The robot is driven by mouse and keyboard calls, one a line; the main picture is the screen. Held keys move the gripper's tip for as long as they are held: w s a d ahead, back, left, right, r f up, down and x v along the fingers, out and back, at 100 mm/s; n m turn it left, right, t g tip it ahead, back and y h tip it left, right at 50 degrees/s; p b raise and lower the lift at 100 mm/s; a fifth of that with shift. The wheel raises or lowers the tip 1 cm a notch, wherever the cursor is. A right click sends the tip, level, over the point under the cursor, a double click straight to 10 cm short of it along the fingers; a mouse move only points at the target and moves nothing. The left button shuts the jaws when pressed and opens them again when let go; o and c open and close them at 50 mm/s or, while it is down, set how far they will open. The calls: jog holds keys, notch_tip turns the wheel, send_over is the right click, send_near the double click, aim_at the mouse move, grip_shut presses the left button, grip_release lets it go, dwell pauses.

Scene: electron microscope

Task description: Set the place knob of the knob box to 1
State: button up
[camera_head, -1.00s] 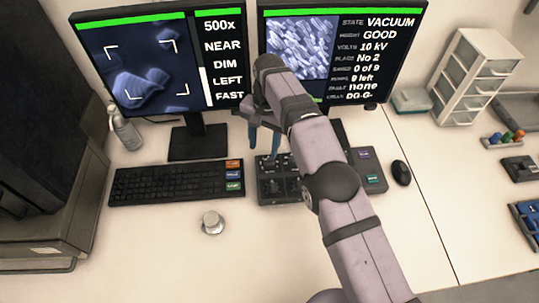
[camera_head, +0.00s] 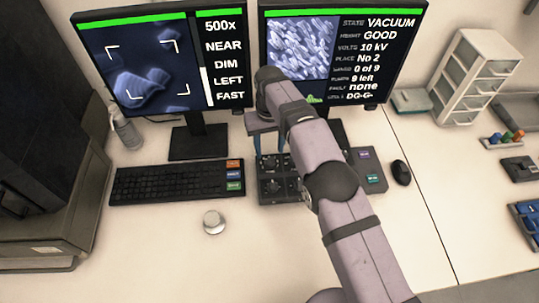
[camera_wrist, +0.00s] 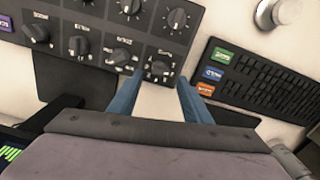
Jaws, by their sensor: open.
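The knob box (camera_head: 271,190) is a dark panel with rows of black knobs, in front of the monitors and partly hidden by my arm in the head view. It also fills the upper left of the wrist view (camera_wrist: 100,30). Its labels are too small to read, so I cannot tell which knob is place. The right monitor (camera_head: 345,50) shows PLACE No 2. My gripper (camera_head: 270,145) is open, with its blue fingers at the box's far edge. In the wrist view my gripper (camera_wrist: 161,82) has its fingertips either side of an end knob (camera_wrist: 159,68), with no clear grip.
A black keyboard (camera_head: 170,183) lies left of the box, and a round silver knob (camera_head: 214,222) stands in front. A mouse (camera_head: 401,172) is to the right. The left monitor (camera_head: 150,65) stands behind the keyboard. The front desk is mostly clear.

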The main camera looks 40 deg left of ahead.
aim_at(269, 158)
jog(key=shift+f+p, duration=0.65)
jog(key=shift+f, duration=1.75)
jog(key=c, duration=1)
jog(key=shift+f+n+b, duration=0.2)
jog(key=shift+n+b, duration=0.4)
jog(key=shift+b, duration=0.3)
jog(key=n, duration=0.3)
jog(key=shift+a+r+b, duration=0.1)
jog(key=shift+r+b, duration=0.15)
jog(key=shift+b, duration=0.15)
jog(key=o, duration=1)
